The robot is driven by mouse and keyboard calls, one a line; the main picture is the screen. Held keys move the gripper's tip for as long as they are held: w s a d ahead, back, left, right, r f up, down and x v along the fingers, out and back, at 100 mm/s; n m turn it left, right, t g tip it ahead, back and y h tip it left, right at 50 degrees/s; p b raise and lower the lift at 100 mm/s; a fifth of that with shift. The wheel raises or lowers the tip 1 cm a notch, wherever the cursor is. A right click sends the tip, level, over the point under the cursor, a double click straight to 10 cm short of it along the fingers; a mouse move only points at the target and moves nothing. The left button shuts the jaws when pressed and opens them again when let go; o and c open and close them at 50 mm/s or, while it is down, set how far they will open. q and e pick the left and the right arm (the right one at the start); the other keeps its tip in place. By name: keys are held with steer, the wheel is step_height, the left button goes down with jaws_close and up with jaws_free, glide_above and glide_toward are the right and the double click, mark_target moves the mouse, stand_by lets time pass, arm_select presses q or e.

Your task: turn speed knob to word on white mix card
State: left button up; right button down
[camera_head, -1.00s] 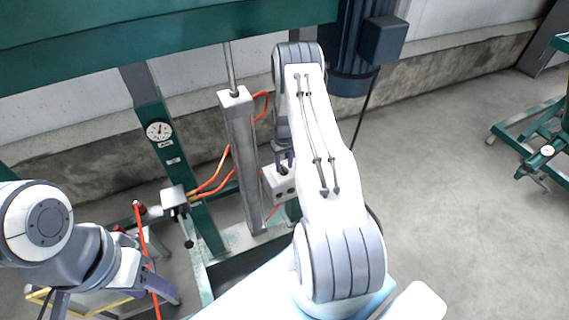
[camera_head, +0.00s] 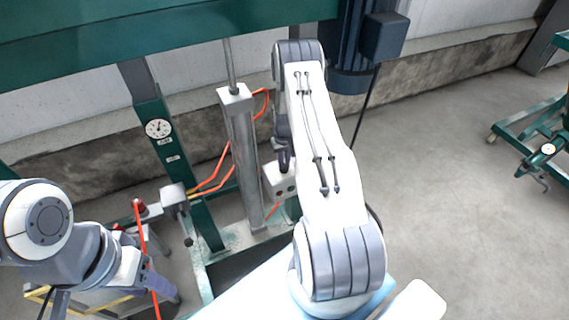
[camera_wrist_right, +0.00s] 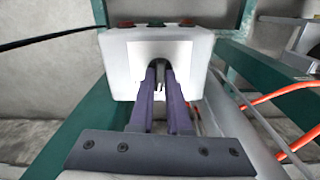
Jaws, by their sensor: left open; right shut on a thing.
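A white control box (camera_head: 280,180) hangs beside the steel cylinder in the head view, partly behind my right arm. It fills the upper middle of the right wrist view (camera_wrist_right: 196,75), with a paler panel around the fingertips. My right gripper (camera_wrist_right: 158,72) has its purple fingers closed at the front of this box, on what I take to be the speed knob, mostly hidden between them. The right gripper shows small in the head view (camera_head: 285,160). No word on a white mix card can be read. My left gripper (camera_head: 160,285) is open at lower left.
Red and green buttons (camera_wrist_right: 157,24) line the box top. An upright steel cylinder (camera_head: 241,150) and a green post with a round gauge (camera_head: 158,129) stand left of the box. Orange hoses (camera_head: 215,175) run between them.

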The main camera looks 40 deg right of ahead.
steer(key=m+b, duration=0.2)
steer(key=m, duration=0.2)
steer(key=shift+m+b, duration=0.7)
steer(key=shift+m, duration=1.6)
steer(key=c, duration=0.9)
jaws_free()
steer(key=shift+r, duration=0.15)
step_height(320, 180, up, 10)
steer(key=shift+r+b, duration=0.15)
steer(key=shift+b, duration=0.5)
